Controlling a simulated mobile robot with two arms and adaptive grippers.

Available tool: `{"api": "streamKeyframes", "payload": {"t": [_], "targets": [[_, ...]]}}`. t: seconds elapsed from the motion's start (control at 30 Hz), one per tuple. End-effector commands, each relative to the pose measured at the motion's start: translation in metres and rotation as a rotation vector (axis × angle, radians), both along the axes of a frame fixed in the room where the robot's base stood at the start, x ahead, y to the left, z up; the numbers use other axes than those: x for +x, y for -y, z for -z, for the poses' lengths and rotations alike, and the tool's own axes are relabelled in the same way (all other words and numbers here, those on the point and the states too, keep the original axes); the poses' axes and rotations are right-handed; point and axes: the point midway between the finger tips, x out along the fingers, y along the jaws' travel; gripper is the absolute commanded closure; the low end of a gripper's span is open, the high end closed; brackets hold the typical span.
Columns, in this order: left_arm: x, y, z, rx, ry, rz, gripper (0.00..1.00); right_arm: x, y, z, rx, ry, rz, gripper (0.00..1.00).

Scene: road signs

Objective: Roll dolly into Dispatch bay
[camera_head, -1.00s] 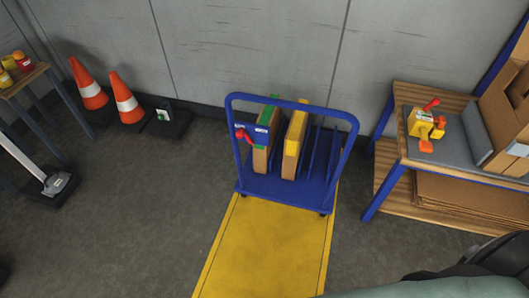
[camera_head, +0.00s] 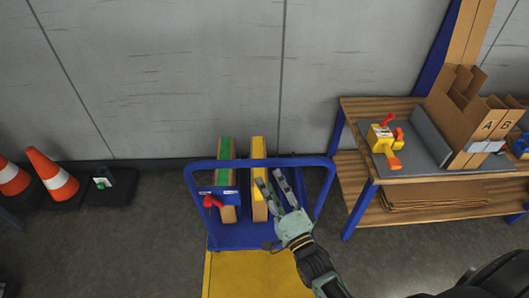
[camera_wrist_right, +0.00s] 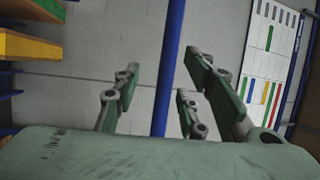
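The blue dolly (camera_head: 203,167) stands by the grey wall in the head view, its hoop handle towards me and a red lever (camera_head: 212,201) on its left side. It carries a green-taped package (camera_head: 226,152) and a yellow-topped package (camera_head: 258,150) upright. My right gripper (camera_head: 275,180) is open at the right part of the hoop, over the dolly in the picture. In the right wrist view, a blue bar (camera_wrist_right: 172,60) runs upright between its spread fingers; I cannot tell whether they touch it. My left gripper is not in view. No sign marks the Dispatch bay.
A yellow floor strip (camera_head: 250,275) runs from the dolly towards me. Orange cones (camera_head: 52,175) stand at the left. A wooden bench (camera_head: 360,106) with a yellow tool (camera_head: 383,140) and cardboard boxes (camera_head: 470,118) stands at the right. Grey floor is open left of the strip.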

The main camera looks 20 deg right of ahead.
Motion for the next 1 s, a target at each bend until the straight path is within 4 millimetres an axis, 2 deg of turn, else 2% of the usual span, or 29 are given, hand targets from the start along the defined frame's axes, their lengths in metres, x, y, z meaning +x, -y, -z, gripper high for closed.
{"api": "streamKeyframes", "payload": {"t": [0.03, 0.17, 0.37, 0.6, 0.77, 0.93, 1.0], "targets": [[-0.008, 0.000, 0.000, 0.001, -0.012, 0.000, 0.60, 0.002, 0.000, -0.007, 0.017, 0.013, -0.001, 0.61], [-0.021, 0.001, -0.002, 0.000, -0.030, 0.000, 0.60, 0.015, -0.001, -0.014, 0.028, 0.022, -0.002, 0.61], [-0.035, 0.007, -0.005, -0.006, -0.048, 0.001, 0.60, 0.047, -0.005, -0.019, 0.026, 0.020, -0.002, 0.61], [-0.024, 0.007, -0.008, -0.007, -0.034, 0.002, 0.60, 0.073, -0.008, -0.022, 0.024, 0.017, -0.002, 0.61], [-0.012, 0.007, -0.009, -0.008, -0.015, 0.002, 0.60, 0.077, -0.009, -0.022, 0.023, 0.017, -0.002, 0.61], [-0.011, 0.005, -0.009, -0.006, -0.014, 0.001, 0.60, 0.077, -0.009, -0.022, 0.023, 0.017, -0.002, 0.61], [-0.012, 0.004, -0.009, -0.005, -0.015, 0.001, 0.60, 0.077, -0.009, -0.022, 0.023, 0.016, -0.003, 0.67]]}}
